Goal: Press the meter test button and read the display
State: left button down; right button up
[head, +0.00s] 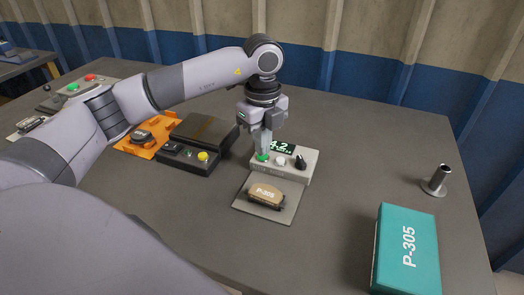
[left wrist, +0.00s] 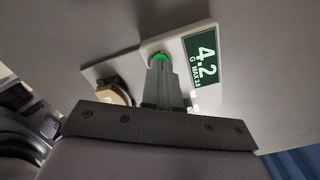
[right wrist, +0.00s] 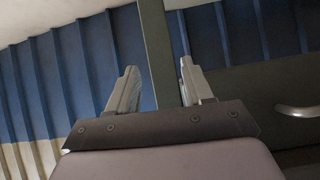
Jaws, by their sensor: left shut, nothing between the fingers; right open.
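The white meter (head: 301,166) stands on the grey table with a dark display (head: 281,147) reading 4.2 in part. In the left wrist view the display (left wrist: 203,68) reads "4.2" with "G MAX 2.8" below, the small text hard to read. A green button (head: 262,157) is lit under my left gripper (head: 263,151). That gripper is shut and empty, its tips at or touching the button. A brake shoe (head: 266,194) marked P-305 lies on the plate (head: 285,212) in front of the meter. My right gripper (right wrist: 158,88) is open and empty, away from the table items.
A teal P-305 box (head: 407,250) stands at the front right, and a metal post (head: 437,180) behind it. A black device (head: 190,158) with a yellow button and an orange tray (head: 133,150) holding a dark part are left of the meter.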

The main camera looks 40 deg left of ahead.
pick_arm(q)
jog(key=shift+r+p, duration=2.25)
jog(key=shift+r, duration=0.85)
